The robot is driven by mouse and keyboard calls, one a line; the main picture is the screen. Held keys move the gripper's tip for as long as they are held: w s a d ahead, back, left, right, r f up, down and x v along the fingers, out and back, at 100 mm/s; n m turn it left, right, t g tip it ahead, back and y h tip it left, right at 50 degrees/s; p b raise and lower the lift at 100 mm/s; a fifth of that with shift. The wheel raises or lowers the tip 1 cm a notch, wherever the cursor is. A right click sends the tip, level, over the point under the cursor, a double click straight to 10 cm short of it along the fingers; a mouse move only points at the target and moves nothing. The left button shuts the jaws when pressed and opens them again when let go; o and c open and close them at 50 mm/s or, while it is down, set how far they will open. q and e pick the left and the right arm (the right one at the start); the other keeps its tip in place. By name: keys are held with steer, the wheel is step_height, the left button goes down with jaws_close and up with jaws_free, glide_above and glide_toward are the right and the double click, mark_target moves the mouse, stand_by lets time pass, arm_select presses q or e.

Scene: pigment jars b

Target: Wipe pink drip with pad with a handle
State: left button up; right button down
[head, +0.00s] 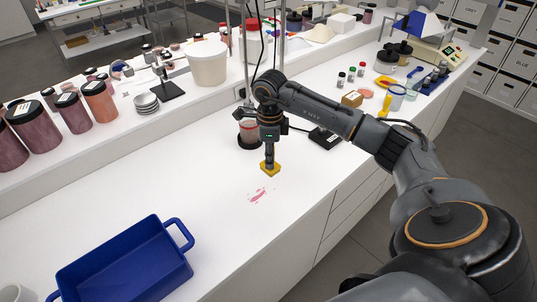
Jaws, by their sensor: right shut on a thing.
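The pink drip (258,196) is a small streaky smear on the white worktop, right of the blue tray. My right gripper (269,147) points down and is shut on the yellow pad with a handle (270,169). The pad is just behind and slightly right of the drip in the head view, and does not cover it. I cannot tell whether the pad touches the worktop. The pad's handle is mostly hidden by the fingers. My left gripper is not in view.
A blue tray (187,252) with handles stands at the front left. A jar with reddish contents (248,128) stands close behind my right gripper. Large pigment jars (100,101) and a white bucket (208,65) line the back. The worktop around the drip is clear.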

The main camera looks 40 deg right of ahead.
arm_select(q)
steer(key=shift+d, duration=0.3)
arm_select(e)
steer(key=shift+d+f, duration=0.1)
steer(key=shift+d, duration=0.05)
